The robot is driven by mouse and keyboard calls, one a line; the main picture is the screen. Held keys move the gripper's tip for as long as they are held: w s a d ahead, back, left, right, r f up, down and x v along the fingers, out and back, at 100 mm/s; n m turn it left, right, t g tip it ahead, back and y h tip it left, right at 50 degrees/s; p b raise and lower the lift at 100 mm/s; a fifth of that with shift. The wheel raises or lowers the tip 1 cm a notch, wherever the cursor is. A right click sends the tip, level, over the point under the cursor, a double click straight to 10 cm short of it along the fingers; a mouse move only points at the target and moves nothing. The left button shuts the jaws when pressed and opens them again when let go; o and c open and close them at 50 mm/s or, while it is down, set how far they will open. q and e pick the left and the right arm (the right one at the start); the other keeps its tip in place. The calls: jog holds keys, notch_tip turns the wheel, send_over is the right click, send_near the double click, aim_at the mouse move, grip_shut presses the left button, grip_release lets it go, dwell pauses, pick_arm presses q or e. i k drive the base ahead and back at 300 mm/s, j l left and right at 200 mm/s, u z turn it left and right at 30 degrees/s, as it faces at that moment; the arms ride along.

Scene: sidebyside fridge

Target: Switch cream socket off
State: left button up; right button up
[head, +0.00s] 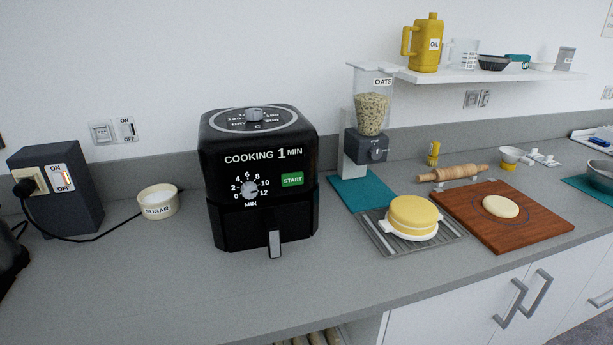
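The cream socket (32,181) is on the front of a dark grey box (75,205) at the far left of the counter. A black plug (22,188) sits in it, and a black cable runs from there along the counter towards the air fryer. Beside the socket is a white switch plate (62,178) marked ON at the top and OFF at the bottom, with an orange-red part showing. I cannot tell which way its rocker is pressed. Neither of my grippers is in view.
A black air fryer (260,215) stands centre-left, with a sugar bowl (158,201) left of it. A second ON/OFF switch (127,129) is on the wall. The counter front between box and fryer is clear. A dark object (10,262) is cut off at the left edge.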

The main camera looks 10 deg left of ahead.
aim_at(59, 178)
jog(key=j+u, duration=0.1)
jog(key=u, duration=1.65)
